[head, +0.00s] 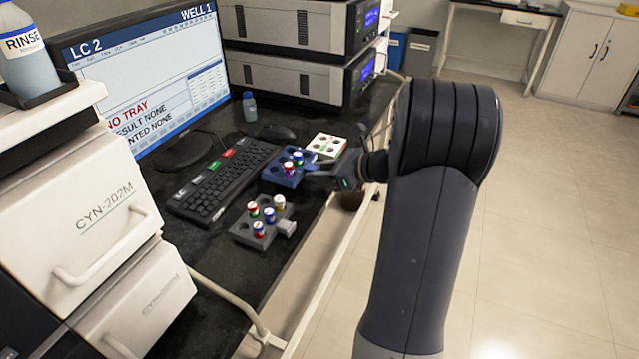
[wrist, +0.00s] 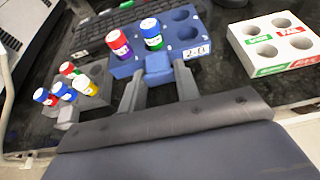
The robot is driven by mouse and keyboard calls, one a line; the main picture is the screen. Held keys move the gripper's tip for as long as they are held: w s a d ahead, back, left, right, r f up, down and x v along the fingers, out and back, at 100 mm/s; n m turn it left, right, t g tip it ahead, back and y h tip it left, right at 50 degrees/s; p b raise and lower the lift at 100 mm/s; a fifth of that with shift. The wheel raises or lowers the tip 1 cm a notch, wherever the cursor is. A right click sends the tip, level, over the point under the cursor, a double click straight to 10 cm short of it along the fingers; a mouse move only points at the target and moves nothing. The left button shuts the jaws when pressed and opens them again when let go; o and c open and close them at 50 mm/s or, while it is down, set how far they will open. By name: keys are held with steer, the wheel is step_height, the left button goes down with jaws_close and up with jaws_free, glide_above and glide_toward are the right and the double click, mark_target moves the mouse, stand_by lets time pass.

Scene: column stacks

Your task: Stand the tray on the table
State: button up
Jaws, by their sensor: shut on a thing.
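A blue tray (head: 271,175) with round wells is at the right edge of the black table (head: 215,262); it also shows in the wrist view (wrist: 186,54). It looks level and has a label reading roughly "2-LL". It holds a red-capped vial (wrist: 118,43) and a blue-capped vial (wrist: 151,33); its other visible wells are empty. My gripper (wrist: 158,84) is shut on the blue block that sticks out from the tray's near side. In the head view my gripper (head: 318,170) reaches in from the right. I cannot tell whether the tray's underside touches the table.
A grey tray (head: 243,233) with several capped vials stands nearer on the table. A white tray (head: 327,145) with empty wells stands just behind. A keyboard (head: 222,180), a mouse (head: 278,132) and a monitor reading "NO TRAY" (head: 150,75) are to the left.

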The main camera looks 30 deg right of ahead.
mark_target(321, 189)
steer(key=shift+f+b, duration=0.3)
steer(key=shift+f, duration=1.25)
steer(key=shift+f, duration=0.2)
steer(key=o, duration=1)
steer(key=shift+r, duration=0.25)
steer(key=p+v, duration=0.2)
steer(key=v, duration=1)
